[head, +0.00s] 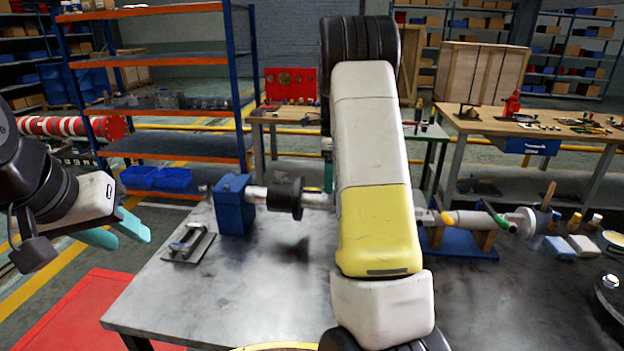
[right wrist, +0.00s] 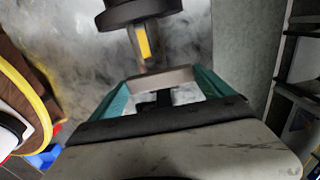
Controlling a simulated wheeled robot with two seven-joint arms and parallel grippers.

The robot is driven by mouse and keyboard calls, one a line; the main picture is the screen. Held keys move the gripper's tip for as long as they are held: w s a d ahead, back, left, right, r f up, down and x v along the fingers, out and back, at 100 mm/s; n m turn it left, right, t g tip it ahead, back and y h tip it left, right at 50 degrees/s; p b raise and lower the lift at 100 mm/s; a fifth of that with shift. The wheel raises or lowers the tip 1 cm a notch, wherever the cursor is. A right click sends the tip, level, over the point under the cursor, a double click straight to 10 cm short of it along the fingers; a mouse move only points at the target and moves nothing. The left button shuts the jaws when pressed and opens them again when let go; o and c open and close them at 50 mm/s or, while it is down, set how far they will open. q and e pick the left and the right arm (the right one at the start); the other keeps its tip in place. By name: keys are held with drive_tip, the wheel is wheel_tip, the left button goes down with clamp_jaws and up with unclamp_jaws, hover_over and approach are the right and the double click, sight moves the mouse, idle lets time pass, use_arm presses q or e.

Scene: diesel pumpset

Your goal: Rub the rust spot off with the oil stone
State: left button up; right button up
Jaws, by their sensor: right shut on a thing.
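The steel shaft (head: 318,200) lies across the bench, with a black disc (head: 285,198) on it; the disc also shows at the top of the right wrist view (right wrist: 140,12). My right gripper (right wrist: 160,88) has its teal fingers shut on a grey-brown bar, the oil stone (right wrist: 158,79). The stone lies just at the shaft in that view; I cannot tell whether it touches. The rust spot cannot be made out. My left gripper (head: 122,233) is open and empty, left of the bench.
A blue support block (head: 234,204) holds the shaft's left end. A small plate with a handle (head: 188,243) lies on the bench (head: 255,290) beside it. Bottles, brushes and blocks (head: 582,245) stand at the right. The bench's front left is clear.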

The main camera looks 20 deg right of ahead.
drive_tip(key=shift+r, duration=2.45)
